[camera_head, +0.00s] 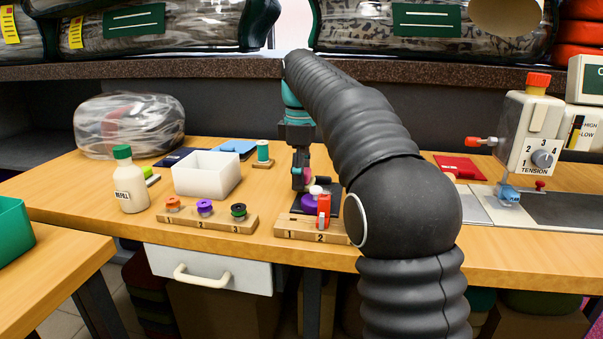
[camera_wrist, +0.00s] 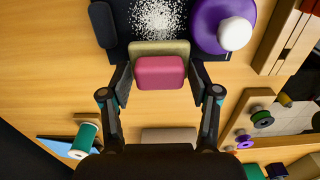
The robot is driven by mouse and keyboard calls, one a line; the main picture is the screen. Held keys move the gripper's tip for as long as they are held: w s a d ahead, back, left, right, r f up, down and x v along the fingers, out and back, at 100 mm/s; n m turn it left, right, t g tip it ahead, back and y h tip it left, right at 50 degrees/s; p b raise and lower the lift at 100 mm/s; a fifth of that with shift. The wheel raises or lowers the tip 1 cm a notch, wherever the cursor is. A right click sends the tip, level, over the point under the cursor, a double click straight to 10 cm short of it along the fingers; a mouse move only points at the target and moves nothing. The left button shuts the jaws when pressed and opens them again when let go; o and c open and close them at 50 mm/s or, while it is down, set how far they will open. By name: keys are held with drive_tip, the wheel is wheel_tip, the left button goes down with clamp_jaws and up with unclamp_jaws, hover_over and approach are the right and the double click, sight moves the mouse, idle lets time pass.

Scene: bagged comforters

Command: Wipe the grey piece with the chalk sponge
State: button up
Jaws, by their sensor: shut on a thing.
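My gripper (camera_wrist: 160,88) is shut on the chalk sponge (camera_wrist: 160,72), a pink block with a tan lower layer. A dark grey piece (camera_wrist: 128,48) lies flat on the table, with a patch of white powder (camera_wrist: 157,17) on it. The sponge overlaps the piece's near edge in the wrist view; I cannot tell whether they touch. A purple disc (camera_wrist: 212,28) with a white knob (camera_wrist: 235,34) sits on the piece's right side. In the head view my gripper (camera_head: 299,184) is above the piece (camera_head: 333,207), partly hidden by my arm.
A dark rounded block (camera_wrist: 102,24) lies at the piece's left edge. In the head view, a wooden rack (camera_head: 296,227) holds a red item (camera_head: 323,208). A spool rack (camera_head: 213,220), white box (camera_head: 206,175) and refill bottle (camera_head: 130,185) stand left. A tension machine (camera_head: 530,135) stands right.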

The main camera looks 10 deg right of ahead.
drive_tip(key=shift+f+b, duration=0.35)
drive_tip(key=shift+f, duration=0.4)
drive_tip(key=shift+d, duration=0.1)
